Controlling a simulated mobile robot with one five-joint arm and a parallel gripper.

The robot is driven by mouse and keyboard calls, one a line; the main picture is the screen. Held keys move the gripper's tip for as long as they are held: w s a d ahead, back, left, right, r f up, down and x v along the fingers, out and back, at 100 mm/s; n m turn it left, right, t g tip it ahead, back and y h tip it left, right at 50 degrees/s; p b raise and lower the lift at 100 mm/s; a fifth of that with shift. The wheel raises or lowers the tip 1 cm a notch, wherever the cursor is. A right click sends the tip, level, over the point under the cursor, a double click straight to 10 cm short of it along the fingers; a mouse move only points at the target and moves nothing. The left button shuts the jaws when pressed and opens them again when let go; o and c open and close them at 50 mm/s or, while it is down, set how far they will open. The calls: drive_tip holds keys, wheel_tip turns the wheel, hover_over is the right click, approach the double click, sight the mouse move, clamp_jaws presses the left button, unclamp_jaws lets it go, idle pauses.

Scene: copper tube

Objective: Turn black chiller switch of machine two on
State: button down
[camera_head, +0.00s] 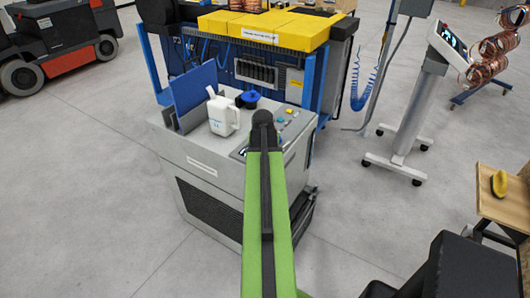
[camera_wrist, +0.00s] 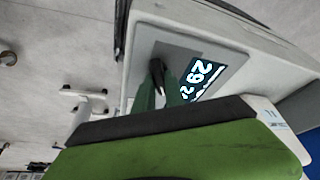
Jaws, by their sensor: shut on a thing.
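The grey machine cabinet (camera_head: 216,178) stands in the middle of the head view, with my green arm reaching over its right part. My arm hides the gripper there. In the wrist view, the black switch (camera_wrist: 156,66) sits on a grey panel plate (camera_wrist: 176,50), beside a dark display (camera_wrist: 206,78) with light digits. My gripper (camera_wrist: 159,84) has its green fingers at the switch and is shut on it. My wrist hides the lower part of the panel. The switch's exact turn position is hard to tell.
A white jug (camera_head: 222,115), a blue binder (camera_head: 195,88) and a blue-lidded cup (camera_head: 248,98) stand on the cabinet top, left of my arm. A wheeled display stand (camera_head: 408,110) is at right. A yellow item (camera_head: 499,183) lies on a wooden stand.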

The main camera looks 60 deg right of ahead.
drive_tip(key=c, duration=1.4)
unclamp_jaws()
drive_tip(key=p+v, duration=1.6)
drive_tip(key=v, duration=0.1)
drive_tip(key=shift+r, duration=0.2)
